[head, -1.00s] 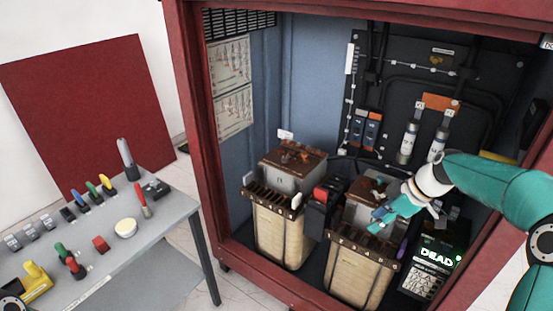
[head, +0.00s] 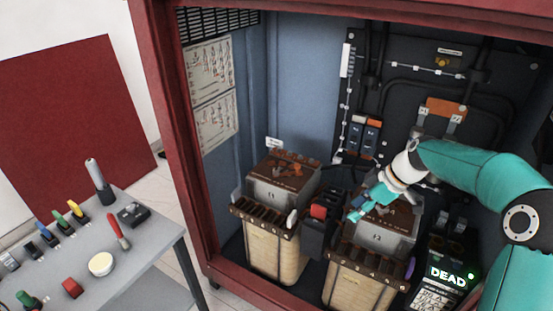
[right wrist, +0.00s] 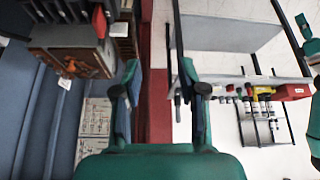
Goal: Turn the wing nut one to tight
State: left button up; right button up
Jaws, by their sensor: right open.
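My right gripper (head: 357,208) is open and empty, above the left side of the right transformer (head: 388,236). It points toward the left transformer (head: 277,192) but is apart from it. In the right wrist view its two fingers (right wrist: 160,97) are spread with nothing between them. Small orange-brown fittings (head: 293,169) sit on the left transformer's brown top, also seen upper left in the right wrist view (right wrist: 72,66). They are too small to tell which is wing nut one, or how tight it is. My forearm hides part of the right transformer's top. My left gripper is not in view.
A red-capped black block (head: 318,212) stands between the transformers. A black box reading DEAD (head: 446,275) stands at right. The red cabinet frame (head: 177,130) edges the opening. A grey tool table (head: 150,246) stands outside at left.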

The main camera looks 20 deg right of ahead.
aim_at(276, 174)
jog(key=u, duration=0.05)
jog(key=i, duration=1.2)
